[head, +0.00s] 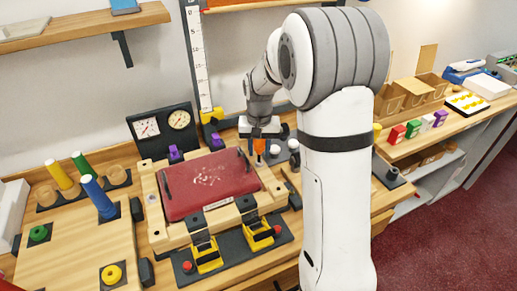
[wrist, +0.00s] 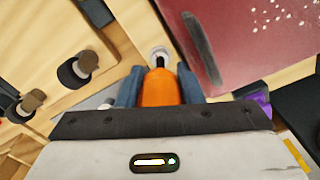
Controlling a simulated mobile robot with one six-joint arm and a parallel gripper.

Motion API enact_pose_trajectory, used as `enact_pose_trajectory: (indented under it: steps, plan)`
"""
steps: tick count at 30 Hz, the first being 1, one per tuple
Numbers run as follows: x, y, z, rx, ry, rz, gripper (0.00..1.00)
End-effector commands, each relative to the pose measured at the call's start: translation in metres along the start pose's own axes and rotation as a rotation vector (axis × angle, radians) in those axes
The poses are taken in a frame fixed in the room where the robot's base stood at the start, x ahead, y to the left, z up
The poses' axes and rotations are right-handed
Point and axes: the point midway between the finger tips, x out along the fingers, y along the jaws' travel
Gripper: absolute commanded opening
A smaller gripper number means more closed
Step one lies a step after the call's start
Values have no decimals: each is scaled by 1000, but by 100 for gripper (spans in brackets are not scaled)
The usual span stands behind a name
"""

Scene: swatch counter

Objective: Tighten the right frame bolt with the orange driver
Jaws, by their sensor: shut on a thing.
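My gripper (head: 261,137) is shut on the orange driver (head: 259,146), above the back right corner of the wooden frame (head: 250,203). In the wrist view the driver (wrist: 160,88) sits between the two blue-grey fingers of my gripper (wrist: 159,86). A round, pale metal piece (wrist: 158,54) shows just beyond the driver's end. It may be the right frame bolt, but I cannot tell for sure, nor whether the driver touches it. The frame holds a dark red panel (head: 208,184), which also shows at the top right in the wrist view (wrist: 255,40).
Yellow clamps (head: 260,235) stand at the frame's front, and purple ones (head: 175,153) at its back. Two gauges (head: 160,125) stand behind. Coloured pegs (head: 98,198) stand at left. Small coloured boxes (head: 413,128) are farther right.

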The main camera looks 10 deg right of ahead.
Motion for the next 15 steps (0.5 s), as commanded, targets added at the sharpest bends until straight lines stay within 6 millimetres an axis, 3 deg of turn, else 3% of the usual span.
enact_pose_trajectory:
  steps: [15]
  plan:
    - [-35,0,0,-2,0,0,10]
